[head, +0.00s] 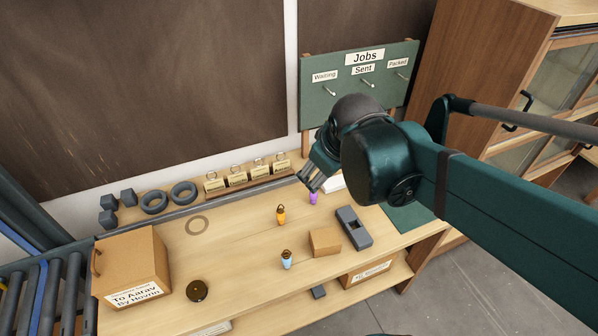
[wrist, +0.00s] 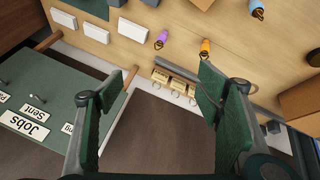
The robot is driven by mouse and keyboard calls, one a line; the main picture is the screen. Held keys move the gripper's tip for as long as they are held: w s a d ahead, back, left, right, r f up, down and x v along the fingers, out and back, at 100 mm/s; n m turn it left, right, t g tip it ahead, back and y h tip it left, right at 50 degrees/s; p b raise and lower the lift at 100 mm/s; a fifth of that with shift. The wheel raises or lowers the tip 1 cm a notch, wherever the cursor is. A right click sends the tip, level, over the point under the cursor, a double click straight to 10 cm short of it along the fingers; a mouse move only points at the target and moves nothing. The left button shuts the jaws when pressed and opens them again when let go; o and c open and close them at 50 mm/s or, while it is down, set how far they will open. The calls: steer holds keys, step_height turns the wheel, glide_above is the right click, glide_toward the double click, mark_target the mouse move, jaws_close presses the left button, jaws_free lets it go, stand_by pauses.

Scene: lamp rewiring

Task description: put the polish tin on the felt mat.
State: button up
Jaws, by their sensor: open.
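A round, dark brown tin (head: 197,290), which looks like the polish tin, lies on the bench top near its front left, beside the cardboard box. The green felt mat (head: 408,218) lies at the bench's right end, partly hidden behind my arm. A corner of the mat (wrist: 92,6) also shows at the top of the wrist view. My gripper (head: 312,182) is over the back of the bench, far from the tin and left of the mat. In the wrist view my gripper (wrist: 165,92) is open, with nothing between its fingers.
The labelled carton (head: 132,268) stands left. The Jobs board (head: 358,85) rises behind. Bench between tin and bottles is clear.

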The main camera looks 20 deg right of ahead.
steer(key=s+a+m+t+y, duration=0.1)
steer(key=s+a+m, duration=0.3)
steer(key=a, duration=0.3)
steer(key=shift+s+r, duration=0.4)
steer(key=shift+s, duration=0.4)
